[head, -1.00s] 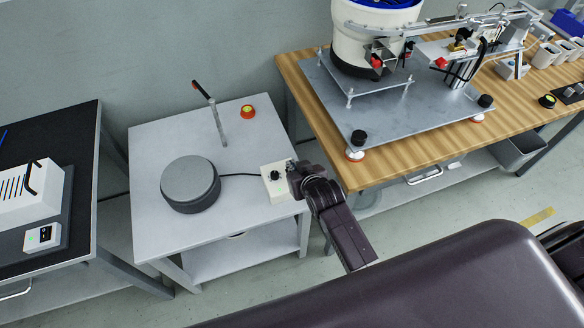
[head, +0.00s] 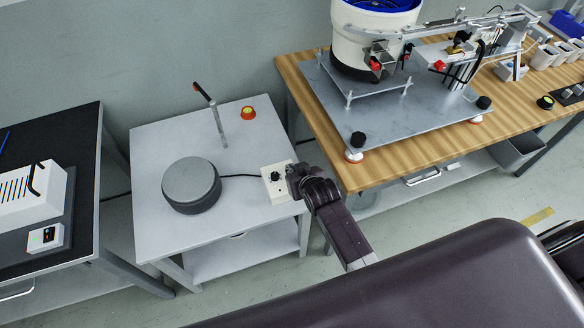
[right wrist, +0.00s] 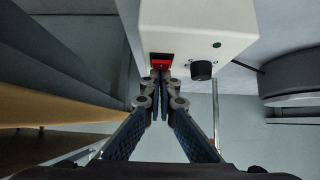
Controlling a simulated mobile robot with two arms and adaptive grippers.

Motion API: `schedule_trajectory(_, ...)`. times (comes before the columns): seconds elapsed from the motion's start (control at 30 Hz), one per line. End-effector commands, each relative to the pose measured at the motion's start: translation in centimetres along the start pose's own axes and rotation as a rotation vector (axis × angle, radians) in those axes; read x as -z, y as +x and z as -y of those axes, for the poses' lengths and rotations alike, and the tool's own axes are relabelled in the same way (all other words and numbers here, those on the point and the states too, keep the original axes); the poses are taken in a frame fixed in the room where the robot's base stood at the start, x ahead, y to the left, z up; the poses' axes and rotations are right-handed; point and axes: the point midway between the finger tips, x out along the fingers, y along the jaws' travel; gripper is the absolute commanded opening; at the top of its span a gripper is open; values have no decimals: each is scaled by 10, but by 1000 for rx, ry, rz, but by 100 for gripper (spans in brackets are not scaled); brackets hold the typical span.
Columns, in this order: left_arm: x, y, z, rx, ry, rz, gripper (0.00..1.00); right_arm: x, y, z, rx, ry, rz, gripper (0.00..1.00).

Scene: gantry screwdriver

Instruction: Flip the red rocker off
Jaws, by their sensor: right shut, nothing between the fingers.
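The red rocker (right wrist: 160,62) shows on the face of a cream control box (right wrist: 225,22) in the right wrist view. In the head view the box (head: 270,187) sits at the right front of the small grey table, and my gripper covers its rocker side. My right gripper (right wrist: 161,74) is shut and empty, with its fingertips at the rocker's lower edge. I cannot tell whether they touch it. The right gripper also shows in the head view (head: 292,174). A black knob (right wrist: 201,70) and a small green dot (right wrist: 216,45) are beside the rocker. My left gripper is out of view.
A round dark grey turntable (head: 191,184) stands on the grey table (head: 155,142), cabled to the box. A thin post (head: 216,122) and a red-and-yellow button (head: 248,113) are behind. A wooden bench (head: 375,165) with a feeder is close on the right.

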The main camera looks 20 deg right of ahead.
Motion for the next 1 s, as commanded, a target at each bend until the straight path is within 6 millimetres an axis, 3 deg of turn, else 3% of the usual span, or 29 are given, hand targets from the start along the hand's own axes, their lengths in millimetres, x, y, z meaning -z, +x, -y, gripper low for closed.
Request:
schedule_trajectory(0.73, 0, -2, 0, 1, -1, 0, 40, 13, 10, 0, 0, 0, -1, 0)
schedule_trajectory(1.0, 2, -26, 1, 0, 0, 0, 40, 35, -2, -3, -1, 0, -1, 0)
